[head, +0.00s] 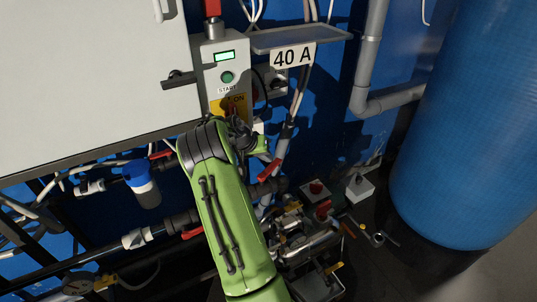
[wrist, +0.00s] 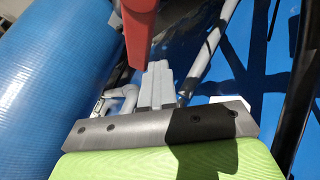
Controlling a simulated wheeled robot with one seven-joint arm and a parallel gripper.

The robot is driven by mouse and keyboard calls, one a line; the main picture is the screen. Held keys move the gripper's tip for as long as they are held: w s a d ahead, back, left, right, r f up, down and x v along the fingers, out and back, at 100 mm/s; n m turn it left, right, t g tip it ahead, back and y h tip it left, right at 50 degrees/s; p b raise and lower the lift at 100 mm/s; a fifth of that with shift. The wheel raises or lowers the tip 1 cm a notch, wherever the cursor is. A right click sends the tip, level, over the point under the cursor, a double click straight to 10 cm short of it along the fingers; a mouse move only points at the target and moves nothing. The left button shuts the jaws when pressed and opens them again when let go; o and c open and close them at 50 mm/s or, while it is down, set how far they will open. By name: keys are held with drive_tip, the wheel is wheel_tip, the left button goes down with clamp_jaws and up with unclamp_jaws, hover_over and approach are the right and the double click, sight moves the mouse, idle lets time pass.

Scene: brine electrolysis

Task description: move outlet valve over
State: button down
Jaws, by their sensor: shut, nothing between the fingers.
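A red valve lever (wrist: 140,30) hangs large at the top of the wrist view, close to my gripper (wrist: 158,68). The gripper's pale grey fingers are together, with nothing between them, just below and right of the lever; I cannot tell if they touch it. In the head view a red lever (head: 269,170) sits on the pipework right of my green arm, and another red lever (head: 192,232) is left of the arm. No label shows which is the outlet valve. My fingers are hidden behind my wrist in the head view.
A white cabinet (head: 90,80) and a control box (head: 227,75) with a "START" label are close above my arm. A shelf marked "40 A" (head: 293,55) is right of them. A big blue tank (head: 465,130) fills the right. Tools and clutter (head: 310,240) lie below.

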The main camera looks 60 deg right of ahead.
sight(276, 164)
drive_tip(key=shift+s+d+m+g, duration=0.2)
drive_tip(key=shift+s+m+g, duration=0.2)
drive_tip(key=shift+s+m, duration=0.55)
drive_tip(key=shift+s+m+g+y+p, duration=0.35)
drive_tip(key=shift+s+m+g+y, duration=0.1)
drive_tip(key=shift+s, duration=0.2)
drive_tip(key=shift+a+b, duration=0.35)
drive_tip(key=shift+a, duration=0.45)
drive_tip(key=p+v, duration=0.2)
drive_tip(key=v, duration=1)
drive_tip(key=shift+d, duration=0.15)
